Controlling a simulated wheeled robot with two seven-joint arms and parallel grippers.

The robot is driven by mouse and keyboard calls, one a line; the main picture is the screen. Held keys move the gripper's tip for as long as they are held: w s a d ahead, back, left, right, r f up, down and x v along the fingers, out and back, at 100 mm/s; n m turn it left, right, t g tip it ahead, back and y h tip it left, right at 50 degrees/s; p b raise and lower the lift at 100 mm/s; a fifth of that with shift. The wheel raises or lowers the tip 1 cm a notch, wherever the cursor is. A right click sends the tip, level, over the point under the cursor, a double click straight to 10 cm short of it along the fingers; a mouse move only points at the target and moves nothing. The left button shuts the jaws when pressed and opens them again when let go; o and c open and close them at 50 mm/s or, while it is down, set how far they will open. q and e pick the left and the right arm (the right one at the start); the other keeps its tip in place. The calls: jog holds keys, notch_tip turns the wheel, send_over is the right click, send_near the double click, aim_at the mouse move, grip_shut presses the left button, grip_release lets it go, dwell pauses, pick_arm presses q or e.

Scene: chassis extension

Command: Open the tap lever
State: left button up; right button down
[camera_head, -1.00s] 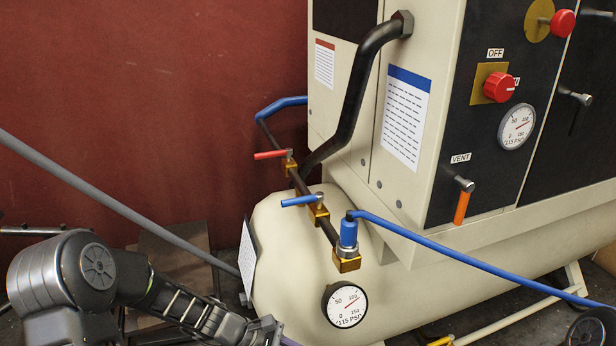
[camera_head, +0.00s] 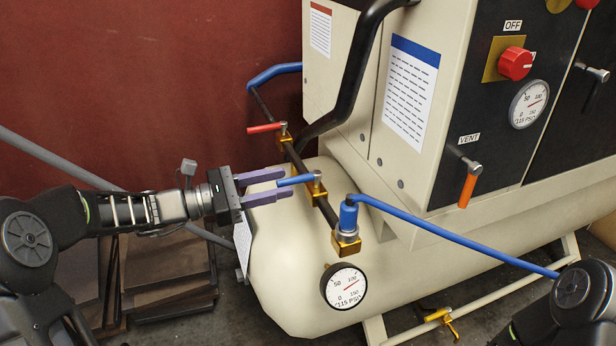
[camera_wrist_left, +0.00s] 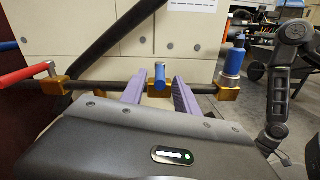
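The blue tap lever (camera_head: 296,180) sticks out to the left from a brass valve (camera_head: 317,190) on the dark pipe. A red tap lever (camera_head: 265,129) is on another brass valve farther back. My left gripper (camera_head: 288,182) is open, with one purple finger on each side of the blue lever's free end. In the left wrist view the blue lever (camera_wrist_left: 160,78) shows between the two spread fingers (camera_wrist_left: 159,90), with gaps that look clear on both sides. My right arm shows at the lower right, but its gripper is not visible.
The cream tank (camera_head: 290,270) lies below the pipe, with a pressure gauge (camera_head: 344,287) on it. A blue hose (camera_head: 450,236) runs right from a blue fitting (camera_head: 348,215). The compressor cabinet (camera_head: 340,90) stands behind. A red wall (camera_head: 150,90) is at the left.

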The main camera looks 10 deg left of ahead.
aim_at(308, 178)
pick_arm(q)
jog(key=b+x, duration=0.2)
jog(key=x, duration=0.4)
jog(key=shift+f, duration=0.15)
jog(key=shift+w+d, duration=0.3)
jog(key=shift+d, duration=0.15)
grip_shut()
dwell(0.9)
